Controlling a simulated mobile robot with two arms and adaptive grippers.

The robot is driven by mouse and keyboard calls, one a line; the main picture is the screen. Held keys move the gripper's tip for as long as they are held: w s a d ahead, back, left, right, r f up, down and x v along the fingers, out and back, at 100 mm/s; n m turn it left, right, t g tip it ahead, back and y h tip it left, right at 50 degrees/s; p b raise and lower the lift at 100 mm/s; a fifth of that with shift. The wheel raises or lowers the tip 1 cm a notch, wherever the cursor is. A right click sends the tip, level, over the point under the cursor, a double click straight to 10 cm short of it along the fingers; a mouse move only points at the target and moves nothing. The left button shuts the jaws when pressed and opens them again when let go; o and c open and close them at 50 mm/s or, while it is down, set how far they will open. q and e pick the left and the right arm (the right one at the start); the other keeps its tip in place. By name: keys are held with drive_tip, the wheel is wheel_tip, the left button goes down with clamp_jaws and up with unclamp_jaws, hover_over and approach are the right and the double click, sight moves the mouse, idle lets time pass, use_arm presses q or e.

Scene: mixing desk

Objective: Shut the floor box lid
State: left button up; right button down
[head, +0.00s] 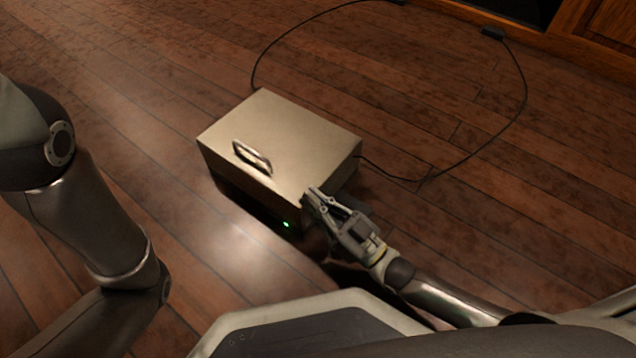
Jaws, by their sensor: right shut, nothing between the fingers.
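The floor box (335,184) sits on the wooden floor in the middle of the head view. Its pale metal lid (290,130) lies flat over the top and looks shut, with a metal handle (252,157) near its front left edge. A small green light glows on the dark front face. My right gripper (314,200) is shut and empty at the box's near right corner. I cannot tell whether its fingertips touch the box. My left arm comes in from the left, but its gripper is out of view.
Black cables (523,84) run from behind and from the right side of the box across the floor to connectors at the top. Wooden furniture (585,35) stands at the top right. The floor (120,110) left of the box is clear.

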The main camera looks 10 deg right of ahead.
drive_tip(key=shift+s+a+f+n+y, duration=0.15)
drive_tip(key=shift+f+n+y, duration=0.15)
drive_tip(key=shift+f+n, duration=0.7)
drive_tip(key=shift+f, duration=0.3)
drive_tip(key=shift+r, duration=0.1)
wheel_tip(320, 180, up, 5)
drive_tip(key=p, duration=0.5)
drive_tip(key=p+v, duration=0.3)
drive_tip(key=v, duration=0.7)
drive_tip(key=shift+f, duration=0.25)
